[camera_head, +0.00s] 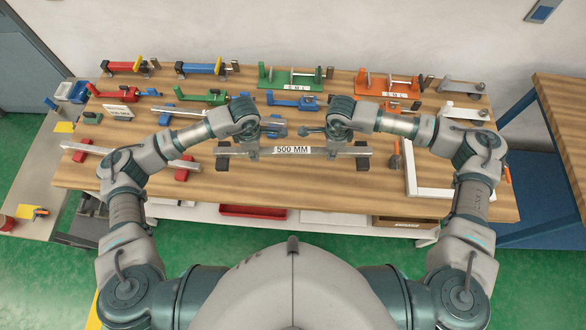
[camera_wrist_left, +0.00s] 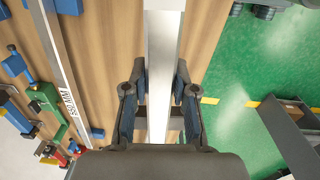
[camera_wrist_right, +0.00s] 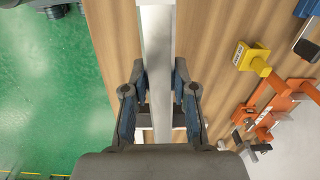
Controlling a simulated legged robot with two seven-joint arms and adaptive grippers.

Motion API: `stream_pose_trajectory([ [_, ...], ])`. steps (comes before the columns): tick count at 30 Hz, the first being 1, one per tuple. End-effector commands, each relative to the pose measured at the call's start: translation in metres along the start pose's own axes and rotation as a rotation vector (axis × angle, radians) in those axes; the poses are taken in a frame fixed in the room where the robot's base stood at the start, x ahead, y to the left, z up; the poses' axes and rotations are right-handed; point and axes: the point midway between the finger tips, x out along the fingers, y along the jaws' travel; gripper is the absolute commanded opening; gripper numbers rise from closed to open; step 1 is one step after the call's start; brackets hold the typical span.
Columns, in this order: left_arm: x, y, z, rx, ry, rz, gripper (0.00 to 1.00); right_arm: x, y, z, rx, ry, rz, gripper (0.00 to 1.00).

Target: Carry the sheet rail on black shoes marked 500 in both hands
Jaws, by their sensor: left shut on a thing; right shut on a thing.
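The sheet rail (camera_head: 290,151) is a pale metal bar with a white label reading 500 MM and a black shoe at each end, left (camera_head: 222,163) and right (camera_head: 362,163). It lies level across the picture, over the middle of the table's front part. My left gripper (camera_head: 252,151) is shut on the rail left of the label. My right gripper (camera_head: 333,151) is shut on it right of the label. In both wrist views the rail, left (camera_wrist_left: 161,95) and right (camera_wrist_right: 159,95), runs between the fingers. I cannot tell any gap between shoes and wood.
A red-shoed rail (camera_head: 130,158) lies to the left, a white L-shaped frame (camera_head: 432,191) to the right. Coloured fixtures, including a green one (camera_head: 290,83) and an orange one (camera_head: 388,92), line the wooden table's back. Bare wood (camera_head: 300,190) shows in front of the rail.

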Motion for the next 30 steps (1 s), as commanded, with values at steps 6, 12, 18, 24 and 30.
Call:
stream_pose_trajectory([
  [6,-0.001,0.001,0.000,-0.001,-0.001,0.003,0.00,-0.001,0.000,0.000,0.000,0.001,-0.001,0.00],
  [12,-0.009,0.002,0.000,-0.001,-0.001,0.006,0.00,-0.008,-0.001,0.000,0.000,0.001,-0.002,0.00],
  [18,-0.030,0.003,0.000,-0.001,-0.002,0.008,0.00,-0.029,-0.002,0.000,0.000,0.001,-0.004,0.00],
  [24,-0.057,0.005,0.000,0.000,-0.002,0.006,0.00,-0.057,-0.004,0.000,0.000,0.000,-0.004,0.00],
  [30,-0.083,0.006,0.000,-0.002,-0.001,0.006,0.00,-0.082,-0.005,0.000,0.000,0.000,-0.003,0.00],
])
